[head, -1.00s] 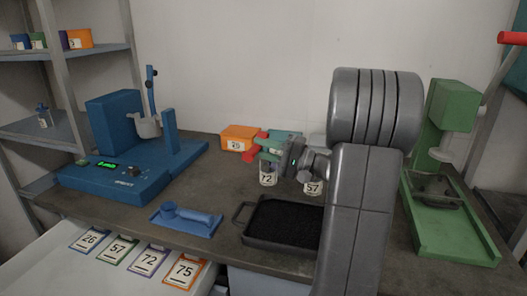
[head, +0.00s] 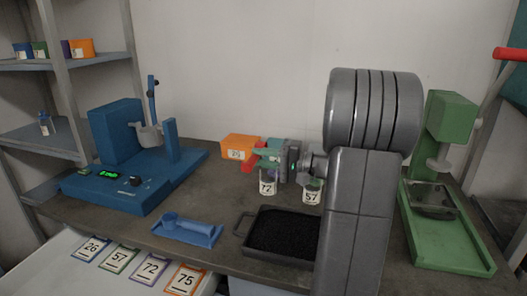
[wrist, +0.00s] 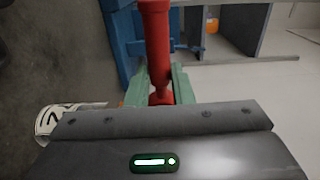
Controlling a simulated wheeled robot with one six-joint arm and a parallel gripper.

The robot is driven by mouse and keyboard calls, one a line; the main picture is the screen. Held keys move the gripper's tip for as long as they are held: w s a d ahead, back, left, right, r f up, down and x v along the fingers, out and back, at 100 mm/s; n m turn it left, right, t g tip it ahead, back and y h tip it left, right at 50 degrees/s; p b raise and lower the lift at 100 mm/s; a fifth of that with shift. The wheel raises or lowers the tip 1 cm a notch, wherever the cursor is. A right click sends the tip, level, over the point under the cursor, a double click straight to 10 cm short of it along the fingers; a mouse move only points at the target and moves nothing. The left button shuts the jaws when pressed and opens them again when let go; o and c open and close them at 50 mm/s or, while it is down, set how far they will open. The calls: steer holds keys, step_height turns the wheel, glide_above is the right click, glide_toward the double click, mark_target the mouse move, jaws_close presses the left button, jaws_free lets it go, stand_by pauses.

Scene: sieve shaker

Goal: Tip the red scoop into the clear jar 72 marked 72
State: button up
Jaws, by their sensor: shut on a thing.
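The clear jar 72 (head: 267,185) stands upright on the bench in the head view, with its label facing me. Its label shows partly at the lower left of the wrist view (wrist: 50,121). My gripper (wrist: 160,88) is shut on the red scoop (wrist: 157,45), whose handle runs away between the green fingers. In the head view the scoop (head: 248,166) is mostly hidden; a red part shows just above and left of jar 72. The scoop's bowl and its contents cannot be made out.
Jar 57 (head: 311,193) stands right of jar 72. An orange box (head: 239,147) is behind. A blue machine (head: 117,130) stands left, a green one (head: 450,230) right.

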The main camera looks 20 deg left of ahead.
steer(key=shift+a+r+h+p, duration=0.1)
steer(key=shift+r+h+p, duration=0.2)
steer(key=shift+h+p, duration=0.25)
steer(key=shift+f, duration=0.1)
steer(key=r+h+p, duration=0.1)
steer(key=h+p, duration=0.1)
steer(key=p, duration=0.1)
steer(key=r+h+p, duration=0.1)
steer(key=p, duration=0.2)
steer(key=shift+a+h+p, duration=0.35)
steer(key=shift+a+p, duration=0.05)
steer(key=shift+h+p, duration=0.4)
steer(key=shift+p, duration=0.15)
steer(key=shift+f, duration=0.15)
steer(key=shift+f, duration=0.1)
